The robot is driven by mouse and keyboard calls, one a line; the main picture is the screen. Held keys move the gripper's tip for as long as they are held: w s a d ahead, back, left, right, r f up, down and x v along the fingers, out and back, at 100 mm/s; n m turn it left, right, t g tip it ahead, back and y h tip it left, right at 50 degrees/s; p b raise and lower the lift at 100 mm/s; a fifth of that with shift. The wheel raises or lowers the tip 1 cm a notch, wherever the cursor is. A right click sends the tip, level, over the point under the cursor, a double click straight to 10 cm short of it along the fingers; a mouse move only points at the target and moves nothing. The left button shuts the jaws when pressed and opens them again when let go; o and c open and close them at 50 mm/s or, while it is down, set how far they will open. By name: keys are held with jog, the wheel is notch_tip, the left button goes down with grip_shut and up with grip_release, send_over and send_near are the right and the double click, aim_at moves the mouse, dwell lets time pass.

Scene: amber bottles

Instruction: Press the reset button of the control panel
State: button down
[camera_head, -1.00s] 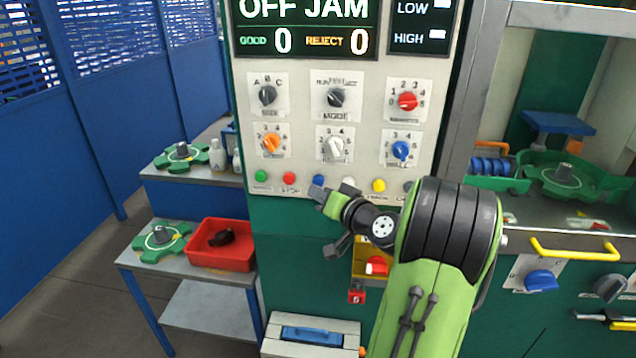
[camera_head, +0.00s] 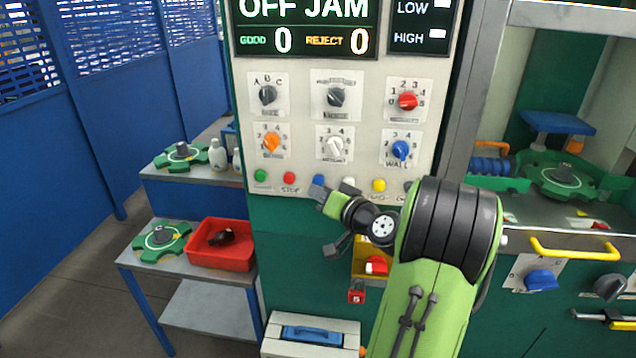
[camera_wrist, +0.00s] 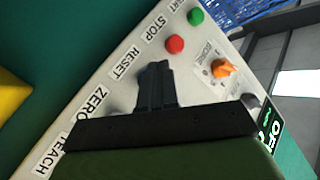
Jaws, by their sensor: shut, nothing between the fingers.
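The control panel (camera_head: 300,115) is a pale upright face with a row of coloured buttons along its lower edge. The reset button (camera_head: 318,180) is the blue one, between the red stop button (camera_head: 289,178) and a white button (camera_head: 348,184). My gripper (camera_head: 317,191) is shut and empty, its fingertips at the blue button, partly covering it. In the wrist view my fingertips (camera_wrist: 158,68) lie beside the RESET label (camera_wrist: 128,61) and hide the button. I cannot tell whether they touch it or whether it is pressed in.
Rotary knobs, such as an orange one (camera_head: 271,143), sit above the button row. The green start button (camera_head: 260,176) is at the left end and a yellow button (camera_head: 379,185) is to the right. A red tray (camera_head: 222,258) stands on a table at the left.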

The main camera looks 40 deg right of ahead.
jog(key=shift+d, duration=0.1)
dwell(0.5)
jog(key=shift+w+d, duration=0.25)
jog(key=shift+w+d, duration=0.25)
jog(key=shift+d, duration=0.15)
dwell(0.7)
jog(key=shift+s+a+b, duration=0.5)
jog(key=shift+a+b, duration=0.2)
jog(key=s+a+b, duration=0.1)
jog(key=a, duration=0.1)
jog(key=s+a+b, duration=0.2)
dwell(0.4)
